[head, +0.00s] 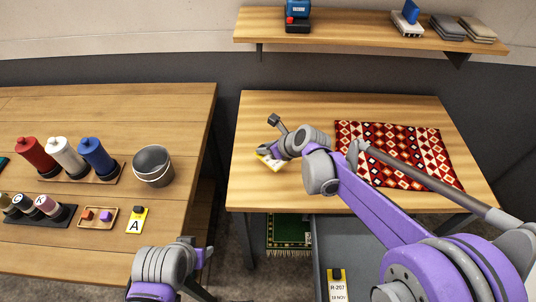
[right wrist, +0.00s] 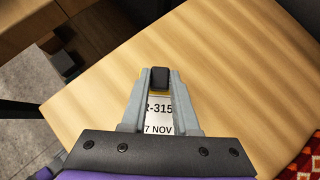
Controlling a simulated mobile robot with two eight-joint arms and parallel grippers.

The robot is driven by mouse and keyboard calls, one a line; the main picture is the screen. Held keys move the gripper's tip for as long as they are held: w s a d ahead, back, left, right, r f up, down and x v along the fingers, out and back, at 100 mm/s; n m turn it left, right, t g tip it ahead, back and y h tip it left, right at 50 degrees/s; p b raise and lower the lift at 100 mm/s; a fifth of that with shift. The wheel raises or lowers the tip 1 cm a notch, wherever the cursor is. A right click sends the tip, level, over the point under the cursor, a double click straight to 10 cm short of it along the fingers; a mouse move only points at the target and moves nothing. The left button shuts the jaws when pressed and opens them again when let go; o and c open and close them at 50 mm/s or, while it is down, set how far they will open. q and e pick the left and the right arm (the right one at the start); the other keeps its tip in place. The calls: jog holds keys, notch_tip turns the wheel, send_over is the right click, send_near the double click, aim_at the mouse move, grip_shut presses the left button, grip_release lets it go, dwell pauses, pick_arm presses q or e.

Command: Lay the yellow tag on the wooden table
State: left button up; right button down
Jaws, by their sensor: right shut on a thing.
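My right gripper (head: 266,149) is shut on a yellow tag (head: 271,162) over the left part of the wooden table (head: 300,107). In the right wrist view the tag (right wrist: 159,115) sits between the fingers (right wrist: 159,80). It has a black block at its far end, a yellow edge and a white face reading R-315 and 7 NOV, partly hidden by the gripper. I cannot tell whether the tag touches the table top. My left gripper (head: 203,254) is low in the head view, beside the left table; its fingers are not clear.
A red patterned rug (head: 400,150) covers the table's right part. Another tag, R-207 (head: 337,287), is on a grey surface below. The left table (head: 150,105) holds bottles, a bucket (head: 153,166) and an A tag (head: 135,222). A shelf (head: 350,27) hangs above.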

aim_at(266, 156)
jog(key=shift+f, duration=1.85)
jog(key=shift+f+b, duration=0.2)
jog(key=shift+b, duration=0.2)
jog(key=c, duration=0.7)
grip_release()
jog(key=shift+r, duration=0.1)
jog(key=shift+r, duration=0.1)
